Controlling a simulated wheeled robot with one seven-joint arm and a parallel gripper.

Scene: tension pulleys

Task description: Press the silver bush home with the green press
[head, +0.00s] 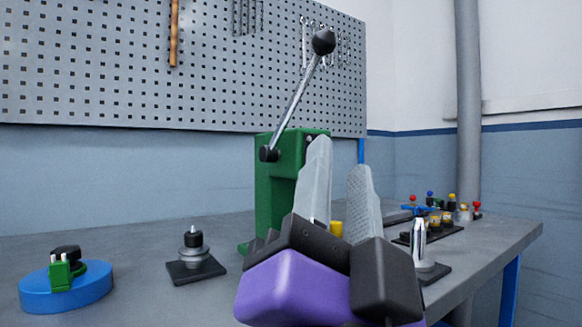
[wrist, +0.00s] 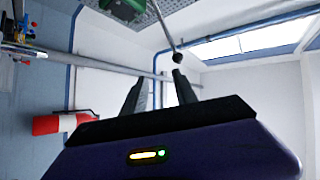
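The green press (head: 275,190) stands on the bench, partly hidden behind my gripper. Its silver lever (head: 295,100) leans up to the right, ending in a black knob (head: 323,42). The knob also shows in the wrist view (wrist: 177,57), beyond the fingertips. My gripper (head: 340,155) is open, fingers pointing up, in front of the press and below the knob; it appears empty. A shiny silver upright piece (head: 418,240) stands on a dark base to the right. A grey stepped piece with a black top (head: 195,255) sits on a dark plate at left. I cannot tell which is the silver bush.
A blue round base with a green and black part (head: 66,285) is at the bench's left. Several small coloured parts (head: 440,215) stand at the right end. A pegboard (head: 120,70) is behind. The wrist view shows a red cylinder (wrist: 62,123).

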